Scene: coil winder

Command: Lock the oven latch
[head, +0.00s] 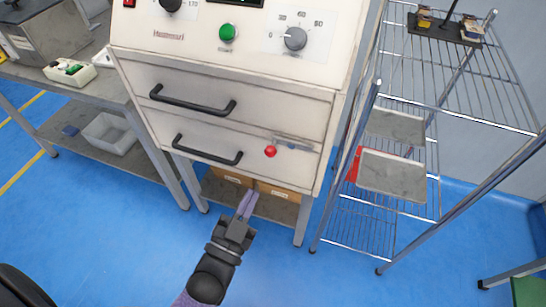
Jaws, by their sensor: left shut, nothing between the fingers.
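The oven (235,85) is a cream cabinet with two black bar handles, one above the other, on its front. The latch (292,141) is a grey metal piece at the right of the front, between the handles' level and the right edge. A red knob (270,151) sits at its lower left end. My left gripper (249,194) is shut and empty, with its pale purple fingers pointing up. In the picture it is below the oven front and below the red knob, apart from the latch. My right gripper is not in view.
A wire rack (375,208) with grey trays stands close to the oven's right side. A grey bench (75,97) stands at the left. Cardboard boxes (277,191) sit on the shelf under the oven. Blue floor (120,235) is clear in front.

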